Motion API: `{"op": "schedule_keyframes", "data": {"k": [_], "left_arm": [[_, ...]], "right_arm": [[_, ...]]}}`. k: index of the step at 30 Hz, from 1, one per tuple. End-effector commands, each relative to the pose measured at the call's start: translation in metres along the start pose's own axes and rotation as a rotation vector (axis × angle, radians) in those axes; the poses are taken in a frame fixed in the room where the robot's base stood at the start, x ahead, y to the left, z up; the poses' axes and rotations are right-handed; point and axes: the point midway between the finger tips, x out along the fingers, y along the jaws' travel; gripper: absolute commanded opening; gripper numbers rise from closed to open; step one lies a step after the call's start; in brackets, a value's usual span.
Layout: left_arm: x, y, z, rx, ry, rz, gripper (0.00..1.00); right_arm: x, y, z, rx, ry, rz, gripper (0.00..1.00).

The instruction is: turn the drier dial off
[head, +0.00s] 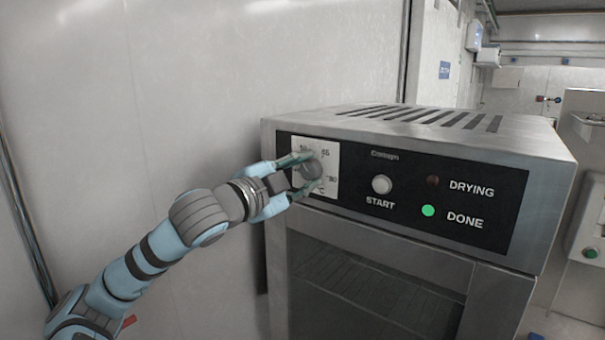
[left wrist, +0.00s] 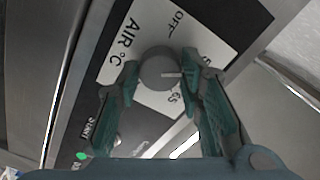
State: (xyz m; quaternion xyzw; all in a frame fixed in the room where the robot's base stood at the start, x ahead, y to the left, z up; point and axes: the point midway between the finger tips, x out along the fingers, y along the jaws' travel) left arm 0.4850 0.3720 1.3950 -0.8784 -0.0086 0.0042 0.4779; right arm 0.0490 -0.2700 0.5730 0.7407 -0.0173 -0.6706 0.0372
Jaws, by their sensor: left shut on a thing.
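The drier dial (head: 311,169) is a round grey knob on a white scale plate (head: 328,155) at the left of the drier's black panel. My left gripper (head: 304,172) is shut on the dial, one finger on each side. In the left wrist view the dial (left wrist: 158,69) sits between the green fingertips (left wrist: 160,76). A short white line on the dial points right in that view, roughly towards a partly hidden number. The OFF mark (left wrist: 177,20) is above and right of the dial there. My right gripper is out of view.
The START button (head: 382,185) is right of the dial. The green DONE lamp (head: 428,211) is lit and the DRYING lamp (head: 433,181) is dark. The drier's door (head: 375,287) is below the panel. A pale wall (head: 200,90) stands to the left.

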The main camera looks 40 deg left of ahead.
Motion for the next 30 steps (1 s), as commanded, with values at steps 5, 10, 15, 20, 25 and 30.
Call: {"op": "schedule_keyframes", "data": {"k": [5,10,15,20,25,30], "left_arm": [[0.0,-0.001,0.001,-0.037,-0.002,-0.003,0.06],[0.0,-0.001,0.001,-0.12,-0.002,-0.004,0.06],[0.0,-0.001,0.001,-0.251,-0.001,-0.004,0.06],[-0.001,-0.001,0.001,-0.398,-0.001,-0.005,0.06],[-0.001,0.0,0.001,-0.561,0.0,-0.005,0.06],[0.0,0.0,0.001,-0.723,0.0,-0.004,0.06]], "right_arm": [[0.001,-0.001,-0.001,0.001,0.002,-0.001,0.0],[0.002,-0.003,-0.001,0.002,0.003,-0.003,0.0],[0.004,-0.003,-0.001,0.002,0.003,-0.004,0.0],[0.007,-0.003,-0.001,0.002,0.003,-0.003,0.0],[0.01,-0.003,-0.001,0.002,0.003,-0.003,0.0],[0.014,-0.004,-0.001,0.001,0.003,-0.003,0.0]]}}
